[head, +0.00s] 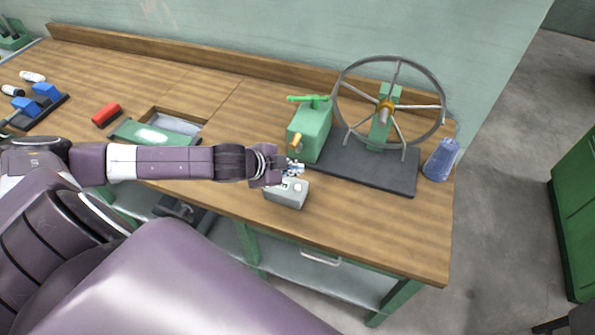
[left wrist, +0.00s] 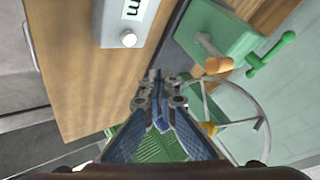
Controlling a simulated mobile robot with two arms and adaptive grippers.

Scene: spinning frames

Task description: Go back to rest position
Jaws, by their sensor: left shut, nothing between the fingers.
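My left gripper (head: 294,168) reaches across the bench from the left in the head view. It is just behind a small grey box (head: 287,193) with a round knob. In the left wrist view its fingers (left wrist: 158,85) are together with nothing between them, and the grey box (left wrist: 126,20) is at the upper left. A green machine (head: 311,130) with a spoked wheel (head: 387,101) stands on a dark base plate (head: 366,170), right of the gripper. My right gripper does not show in either view.
The wooden bench (head: 330,228) has a raised back edge along the wall. A red block (head: 106,115), a green lid (head: 150,135) beside a recess, and blue items (head: 42,97) are on the left. Open floor lies right of the bench.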

